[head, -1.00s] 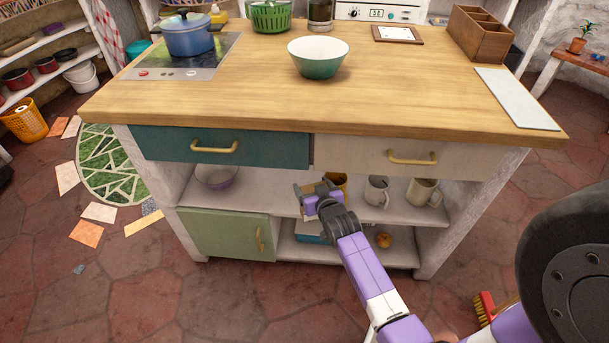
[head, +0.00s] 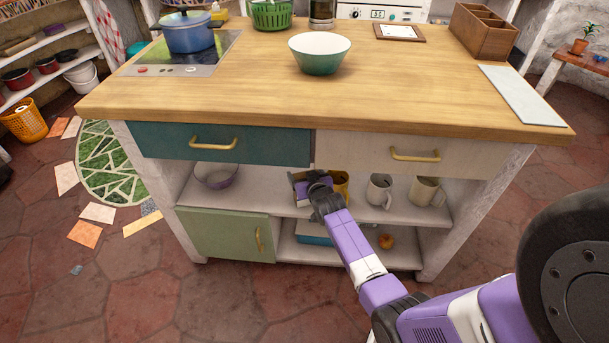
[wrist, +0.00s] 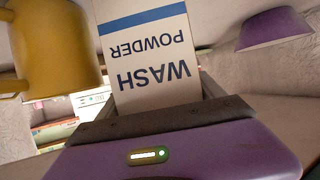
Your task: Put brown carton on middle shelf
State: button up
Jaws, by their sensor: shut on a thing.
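I cannot tell whether the carton's base touches the shelf. A yellow mug (head: 341,183) stands close to its right in the head view.
On the same shelf, a bowl (head: 216,176) stands to the left and pale mugs (head: 379,190) (head: 424,191) to the right. Two drawers (head: 220,146) are just above. A blue box (head: 313,236) and an orange round thing (head: 386,241) are below.

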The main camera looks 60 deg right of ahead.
jog(key=o, duration=1.8)
jog(key=shift+f, duration=0.15)
